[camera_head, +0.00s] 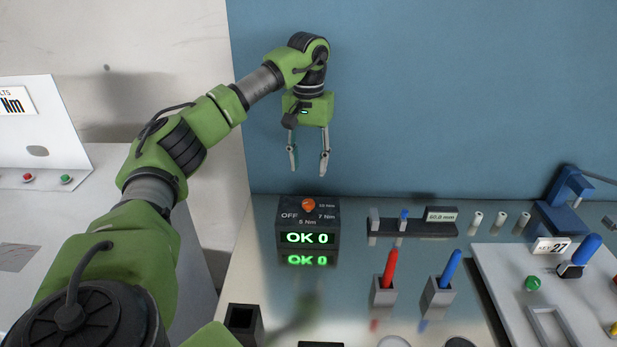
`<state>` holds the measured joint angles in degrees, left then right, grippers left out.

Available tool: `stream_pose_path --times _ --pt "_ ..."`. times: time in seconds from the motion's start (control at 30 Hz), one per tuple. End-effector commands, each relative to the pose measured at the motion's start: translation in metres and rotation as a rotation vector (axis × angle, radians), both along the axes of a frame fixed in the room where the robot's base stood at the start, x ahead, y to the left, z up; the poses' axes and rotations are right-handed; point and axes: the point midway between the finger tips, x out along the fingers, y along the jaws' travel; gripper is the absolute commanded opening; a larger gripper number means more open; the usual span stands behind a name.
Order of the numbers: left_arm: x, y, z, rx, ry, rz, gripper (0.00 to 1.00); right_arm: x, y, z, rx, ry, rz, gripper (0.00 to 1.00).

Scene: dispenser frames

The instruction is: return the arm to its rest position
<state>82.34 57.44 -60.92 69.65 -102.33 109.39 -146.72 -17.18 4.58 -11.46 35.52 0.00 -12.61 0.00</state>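My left arm comes in from the left and reaches over the back of the bench. My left gripper (308,160) hangs fingers down, open and empty, in front of the blue wall. It is above a dark box (308,216) with an orange knob (309,205) and a green display reading OK 0. The gripper appears apart from the box. My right gripper is not in view.
A red-handled tool (390,264) and a blue-handled tool (450,268) stand in grey holders. A dark gauge stand (425,228) is behind them. A white panel (545,285) is at right. An empty dark holder (243,322) is at the front left.

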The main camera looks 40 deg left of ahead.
Motion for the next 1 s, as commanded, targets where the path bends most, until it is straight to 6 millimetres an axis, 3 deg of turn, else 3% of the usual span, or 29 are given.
stream_pose_path --times 0.17,0.7,0.77,1.0 --pt "0.0 0.0 0.009 0.0 0.0 0.0 0.39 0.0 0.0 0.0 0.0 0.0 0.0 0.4" --pt "0.0 0.0 0.01 0.0 0.0 0.0 0.39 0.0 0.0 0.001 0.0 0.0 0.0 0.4" --pt "0.0 0.0 0.014 0.0 0.0 0.0 0.39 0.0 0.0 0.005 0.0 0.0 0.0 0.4" --pt "0.0 0.0 0.056 0.0 0.0 0.0 0.39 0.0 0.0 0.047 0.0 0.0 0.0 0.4"
